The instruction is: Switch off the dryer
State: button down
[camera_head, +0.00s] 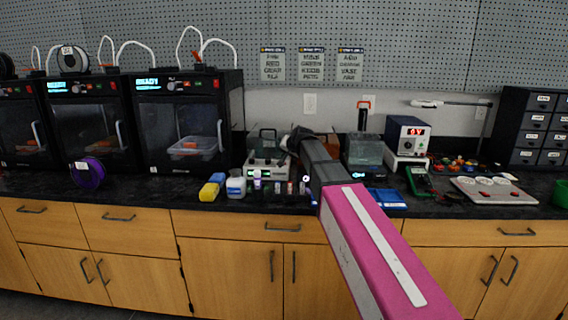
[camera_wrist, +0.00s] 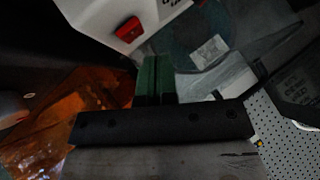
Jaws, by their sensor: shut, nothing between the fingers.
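A pale box with a dark clear lid and a lit front panel (camera_head: 268,172) stands on the counter, left of my arm's end. A second, darker clear-lidded box with a small lit display (camera_head: 364,158) stands to the right. I cannot tell for sure which is the dryer. My gripper (camera_head: 293,143) is beside the left box, its fingertips unclear in the head view. In the wrist view, a red switch (camera_wrist: 128,29) sits on a white panel, close to the green fingers of my gripper (camera_wrist: 157,66). The fingers are together and empty; contact with the panel cannot be told.
Black 3D printers (camera_head: 181,120) fill the left. A power supply (camera_head: 408,136) and drawer cabinet (camera_head: 535,125) are right. The pegboard wall (camera_head: 400,45) is behind.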

jog(key=shift+s+r, duration=0.15)
jog(key=shift+r, duration=1.1)
jog(key=shift+s+r, duration=0.15)
jog(key=shift+r, duration=1.05)
